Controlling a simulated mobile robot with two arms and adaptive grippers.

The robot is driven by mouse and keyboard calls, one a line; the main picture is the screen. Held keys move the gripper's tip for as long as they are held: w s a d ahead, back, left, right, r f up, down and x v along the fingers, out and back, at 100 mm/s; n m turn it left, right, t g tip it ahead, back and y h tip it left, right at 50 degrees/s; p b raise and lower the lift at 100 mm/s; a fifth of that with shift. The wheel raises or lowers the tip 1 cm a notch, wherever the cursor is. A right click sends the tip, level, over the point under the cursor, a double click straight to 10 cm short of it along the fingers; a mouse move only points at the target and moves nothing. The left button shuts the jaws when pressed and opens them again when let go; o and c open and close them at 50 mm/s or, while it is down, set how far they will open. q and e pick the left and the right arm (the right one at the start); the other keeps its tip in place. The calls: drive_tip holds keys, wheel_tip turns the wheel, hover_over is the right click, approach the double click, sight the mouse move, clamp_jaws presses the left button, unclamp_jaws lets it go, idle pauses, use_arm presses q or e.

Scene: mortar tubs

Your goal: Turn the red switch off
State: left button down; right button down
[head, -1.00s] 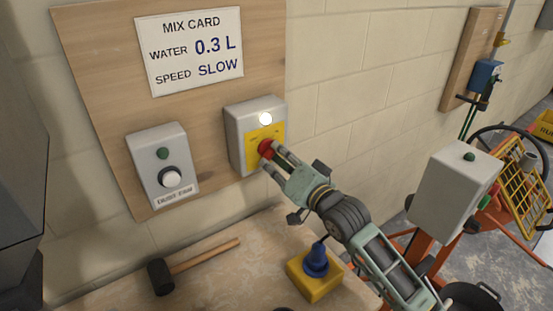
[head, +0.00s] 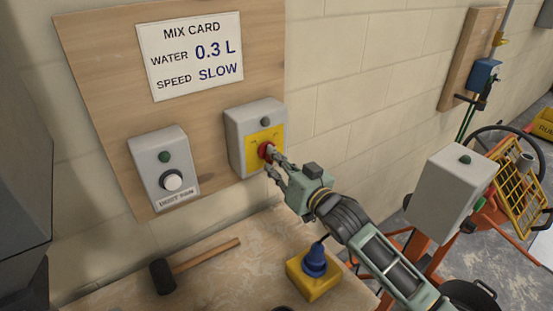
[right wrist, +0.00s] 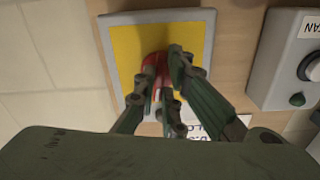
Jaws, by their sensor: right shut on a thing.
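The red switch (head: 265,150) is a round red knob on the yellow plate (head: 251,149) of a grey wall box (head: 240,124). The small lamp (head: 265,121) above it is dark. My right gripper (head: 273,162) is at the knob with its fingers closed around it. In the right wrist view the red switch (right wrist: 150,72) shows between the fingers of my right gripper (right wrist: 158,88), in front of the yellow plate, and is partly hidden by them. My left gripper is not in view.
A second grey box (head: 160,168) with a white knob is left on the wooden board (head: 108,115), under the mix card (head: 190,52). A mallet (head: 166,275) and a yellow block with a blue plug (head: 315,282) lie on the bench below. An orange machine's grey box (head: 452,190) stands right.

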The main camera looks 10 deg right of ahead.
drive_tip(key=n, duration=0.3)
drive_tip(key=n+p, duration=0.1)
drive_tip(key=n, duration=0.7)
drive_tip(key=shift+w+d+r+p, duration=0.1)
drive_tip(key=shift+d+p, duration=0.15)
drive_tip(key=shift+p, duration=0.15)
drive_tip(key=c, duration=1.8)
unclamp_jaws()
drive_tip(key=shift+c, duration=0.2)
drive_tip(key=v, duration=1.2)
